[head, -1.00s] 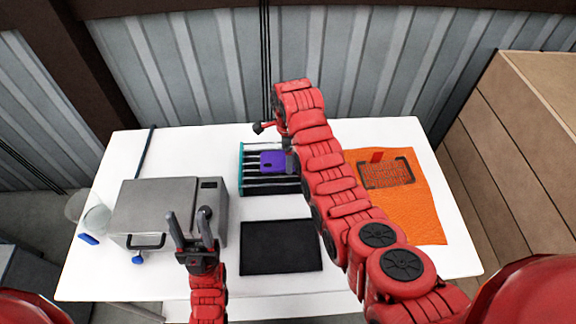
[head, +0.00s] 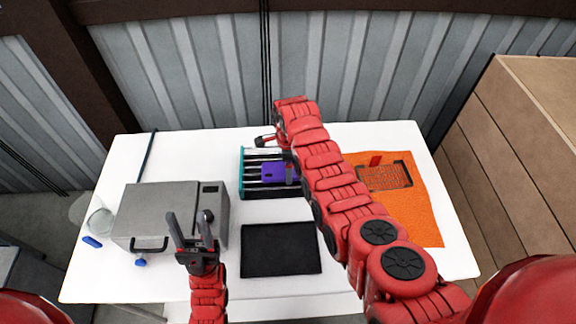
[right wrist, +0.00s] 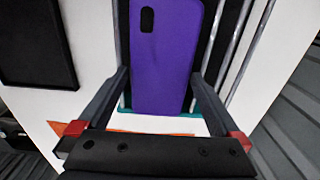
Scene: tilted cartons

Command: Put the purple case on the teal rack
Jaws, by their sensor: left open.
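The purple case (head: 276,172) is over the bars of the teal rack (head: 241,176) in the head view. In the right wrist view the purple case (right wrist: 164,60) lies between the two fingers of my right gripper (right wrist: 160,80), which close in along its sides. My right arm hides part of the rack's right side, and its fingers are mostly hidden in the head view. I cannot tell whether the case rests on the bars or hangs just above them. My left gripper (head: 193,228) is open and empty, in front of the grey metal box.
The grey metal box (head: 160,212) with a handle stands at the left, beside a clear jar (head: 101,221). A black mat (head: 280,249) lies in front of the rack. An orange cloth (head: 415,210) with a wire basket (head: 384,176) is at the right. Bare white table surrounds these.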

